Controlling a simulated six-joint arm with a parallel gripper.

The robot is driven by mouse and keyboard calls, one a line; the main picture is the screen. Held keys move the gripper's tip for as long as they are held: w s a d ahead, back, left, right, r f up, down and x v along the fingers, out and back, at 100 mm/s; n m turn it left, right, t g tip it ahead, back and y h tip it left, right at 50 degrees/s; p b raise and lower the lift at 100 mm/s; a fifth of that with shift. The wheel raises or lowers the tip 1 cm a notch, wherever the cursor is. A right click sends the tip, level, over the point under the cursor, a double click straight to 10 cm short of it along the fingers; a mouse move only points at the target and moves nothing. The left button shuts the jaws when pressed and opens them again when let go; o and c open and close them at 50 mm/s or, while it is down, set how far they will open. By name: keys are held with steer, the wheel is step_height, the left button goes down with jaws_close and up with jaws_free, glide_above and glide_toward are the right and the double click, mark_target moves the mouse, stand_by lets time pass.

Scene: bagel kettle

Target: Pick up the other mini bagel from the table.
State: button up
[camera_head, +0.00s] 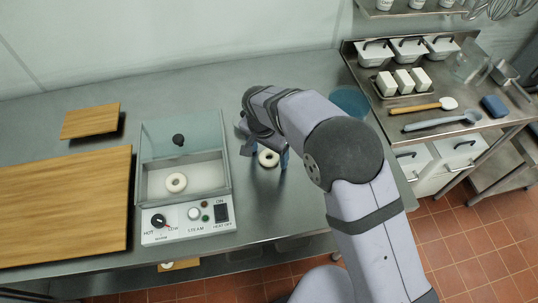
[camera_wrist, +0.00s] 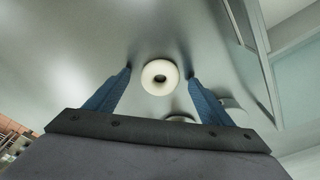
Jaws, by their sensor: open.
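A pale mini bagel (camera_head: 268,153) lies flat on the steel table, just right of the steamer. My gripper (camera_head: 267,160) is over it, pointing down and open. In the wrist view the bagel (camera_wrist: 147,77) shows between the two blue fingertips of my gripper (camera_wrist: 159,70), with a gap on each side. I cannot tell how far the fingertips are above the table. Another mini bagel (camera_head: 176,190) lies inside the steamer, left of my gripper.
The steamer (camera_head: 187,229) has a raised glass lid and front knobs. Wooden boards (camera_head: 65,205) lie at the left. A blue round dish (camera_head: 350,101) sits behind my arm. In the wrist view, a pale rounded thing (camera_wrist: 180,117) is partly hidden by my gripper.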

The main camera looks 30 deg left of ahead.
steer(key=c, duration=1.1)
steer(key=shift+a+r+b, duration=0.1)
steer(key=shift+r+b, duration=1.55)
steer(key=shift+r, duration=3.4)
